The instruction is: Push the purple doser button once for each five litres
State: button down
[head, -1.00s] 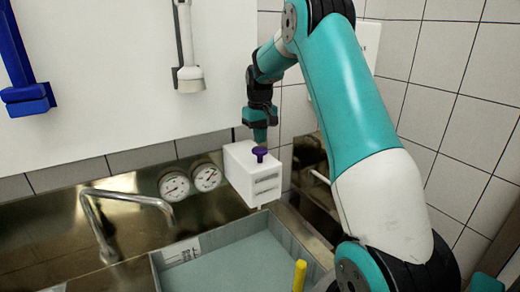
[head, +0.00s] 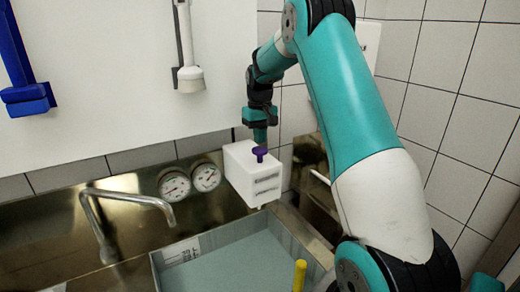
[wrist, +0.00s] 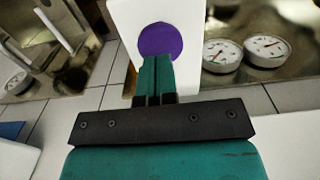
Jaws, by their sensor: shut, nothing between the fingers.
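The purple doser button (head: 259,153) sits on top of the white doser box (head: 240,170), which hangs over the basin. The button also shows in the wrist view as a purple disc (wrist: 161,41), just beyond my fingertips. My gripper (head: 259,141) points down directly above the button, its fingers shut and empty. In the wrist view the closed teal fingers (wrist: 155,75) cover the disc's lower edge. I cannot tell whether the fingertips touch the button.
A steel basin (head: 158,272) with greyish liquid and a scale label lies below. A yellow-topped rod (head: 299,275) rises at its front. Two round gauges (head: 206,177) and a bent tap (head: 130,197) stand to the left. A tiled wall is behind.

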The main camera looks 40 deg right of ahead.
aim_at(260, 149)
jog(key=shift+f, duration=0.2)
jog(key=shift+f+b, duration=1.35)
jog(key=shift+f, duration=0.9)
jog(key=shift+r, duration=0.2)
notch_tip(260, 149, up, 7)
jog(key=p, duration=0.6)
